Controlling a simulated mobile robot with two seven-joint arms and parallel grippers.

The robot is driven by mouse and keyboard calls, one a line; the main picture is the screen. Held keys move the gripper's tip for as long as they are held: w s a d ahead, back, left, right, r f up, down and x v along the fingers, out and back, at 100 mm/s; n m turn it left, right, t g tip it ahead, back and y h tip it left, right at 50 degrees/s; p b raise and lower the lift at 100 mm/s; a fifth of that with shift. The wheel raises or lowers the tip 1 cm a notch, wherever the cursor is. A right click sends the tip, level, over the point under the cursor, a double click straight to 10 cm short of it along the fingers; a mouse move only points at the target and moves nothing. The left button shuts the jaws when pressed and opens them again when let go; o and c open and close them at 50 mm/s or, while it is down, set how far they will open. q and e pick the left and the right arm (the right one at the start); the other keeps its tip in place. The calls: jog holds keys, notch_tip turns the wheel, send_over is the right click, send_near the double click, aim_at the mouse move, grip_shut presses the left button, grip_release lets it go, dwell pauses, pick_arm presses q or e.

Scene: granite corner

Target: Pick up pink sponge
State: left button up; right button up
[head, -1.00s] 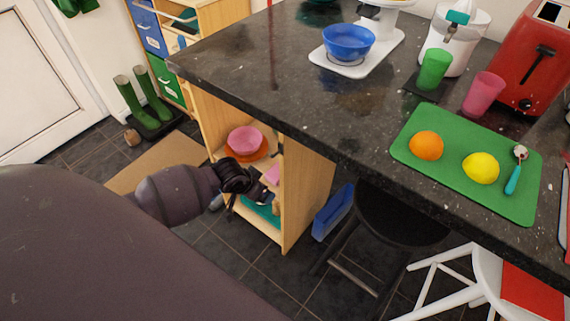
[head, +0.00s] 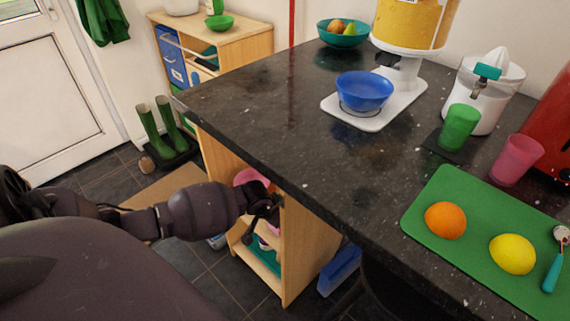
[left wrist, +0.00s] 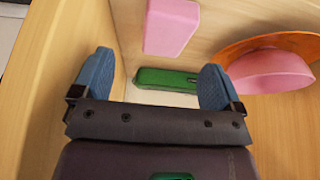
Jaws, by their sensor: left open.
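The pink sponge (left wrist: 172,27) is a pale pink block in the left wrist view, at top centre inside a wooden shelf unit. It lies beyond my left fingertips, between their lines and apart from them. In the head view my left gripper (head: 264,207) is at the shelf opening below the counter and hides most of the inside. In the left wrist view my left gripper (left wrist: 157,70) shows two blue fingers spread wide with nothing held between them. My right gripper is not in view.
A green block (left wrist: 167,78) lies near the fingertips. A pink bowl (left wrist: 270,72) on an orange plate (left wrist: 290,42) is to the right. A wooden panel (left wrist: 60,90) stands close on the left. The dark counter (head: 290,120) overhangs the shelf.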

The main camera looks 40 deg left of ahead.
pick_arm(q)
jog(key=shift+w+f, duration=0.15)
jog(key=shift+f, duration=0.75)
jog(key=shift+w+f+b, duration=0.2)
jog(key=shift+w+b, duration=0.05)
jog(key=shift+b, duration=0.05)
jog(key=shift+w+a+f, duration=0.1)
jog(key=shift+f, duration=0.2)
jog(key=x, duration=0.1)
jog(key=b+x, duration=0.2)
jog(key=shift+w+a+f, duration=0.1)
jog(key=shift+a+f, duration=0.15)
jog(key=shift+f, duration=0.05)
jog(key=shift+w+f, duration=0.2)
jog(key=shift+f, duration=0.05)
jog(key=shift+w+r, duration=0.15)
jog(key=shift+r, duration=0.1)
jog(key=c, duration=0.7)
jog(key=shift+c, duration=1.8)
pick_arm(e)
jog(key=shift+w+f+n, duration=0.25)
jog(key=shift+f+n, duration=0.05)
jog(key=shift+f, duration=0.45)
